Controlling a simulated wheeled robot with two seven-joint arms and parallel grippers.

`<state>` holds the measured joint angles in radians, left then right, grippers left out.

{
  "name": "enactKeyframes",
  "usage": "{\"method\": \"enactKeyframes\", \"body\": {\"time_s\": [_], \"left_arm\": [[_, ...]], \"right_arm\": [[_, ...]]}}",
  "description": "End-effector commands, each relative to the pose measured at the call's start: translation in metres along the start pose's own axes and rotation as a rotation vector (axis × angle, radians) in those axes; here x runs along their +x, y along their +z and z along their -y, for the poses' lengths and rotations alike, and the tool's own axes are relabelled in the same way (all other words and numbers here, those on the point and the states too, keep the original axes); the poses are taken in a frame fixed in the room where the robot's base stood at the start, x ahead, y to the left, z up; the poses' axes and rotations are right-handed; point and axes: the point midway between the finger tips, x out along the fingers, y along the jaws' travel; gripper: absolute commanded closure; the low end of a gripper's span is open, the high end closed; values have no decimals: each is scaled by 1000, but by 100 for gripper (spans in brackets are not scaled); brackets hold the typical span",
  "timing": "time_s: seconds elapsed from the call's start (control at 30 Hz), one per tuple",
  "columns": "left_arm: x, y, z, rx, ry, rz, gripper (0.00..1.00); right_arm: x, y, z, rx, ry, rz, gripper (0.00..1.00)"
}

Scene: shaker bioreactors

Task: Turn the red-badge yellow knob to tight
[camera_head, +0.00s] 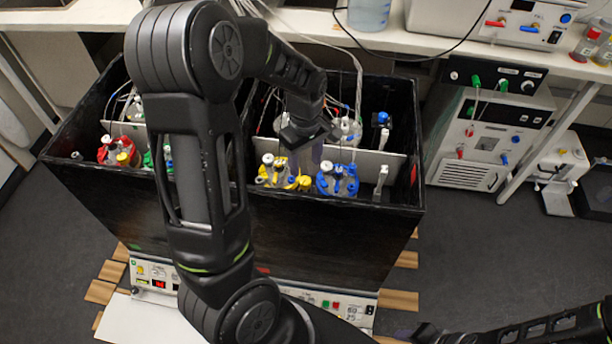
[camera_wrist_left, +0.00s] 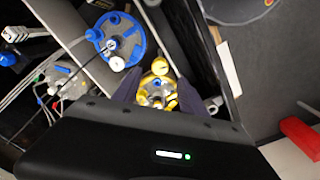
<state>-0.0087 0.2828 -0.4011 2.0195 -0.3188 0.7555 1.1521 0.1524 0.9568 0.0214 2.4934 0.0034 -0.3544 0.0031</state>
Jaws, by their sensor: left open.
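A yellow-topped vessel (camera_head: 275,177) stands in the right part of the black box, with yellow knobs and pale fittings on its lid. In the left wrist view, the yellow lid (camera_wrist_left: 157,88) sits between the fingers of my left gripper (camera_wrist_left: 158,92). My left gripper also shows in the head view (camera_head: 306,158), reaching down over the box; its jaws are open, and contact cannot be told. A red-topped vessel (camera_head: 108,150) at the left carries a yellow knob (camera_head: 123,158). No red badge can be made out. My right gripper (camera_head: 428,332) is at the lower right, its jaws unclear.
A blue-topped vessel (camera_head: 337,180) stands right beside the yellow one; its blue lid (camera_wrist_left: 115,40) lies left of my gripper in the wrist view. The black box wall (camera_head: 340,235) rises in front. White partitions and several tubes crowd the inside. A control panel (camera_head: 330,303) sits below.

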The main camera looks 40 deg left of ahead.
Motion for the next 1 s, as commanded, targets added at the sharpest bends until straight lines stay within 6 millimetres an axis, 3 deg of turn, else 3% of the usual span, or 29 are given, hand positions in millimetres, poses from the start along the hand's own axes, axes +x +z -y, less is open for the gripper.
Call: {"method": "enactKeyframes", "body": {"time_s": [0.43, 0.77, 1.0], "left_arm": [[62, 0, 1, -1, -3, 2, 50], [66, 0, 0, 0, 0, 1, 50], [66, 0, 0, 0, 0, 1, 69]], "right_arm": [[-5, 0, 1, 3, 2, 1, 64], [-4, 0, 1, 3, 2, 1, 64], [-4, 0, 1, 3, 2, 1, 64]]}}
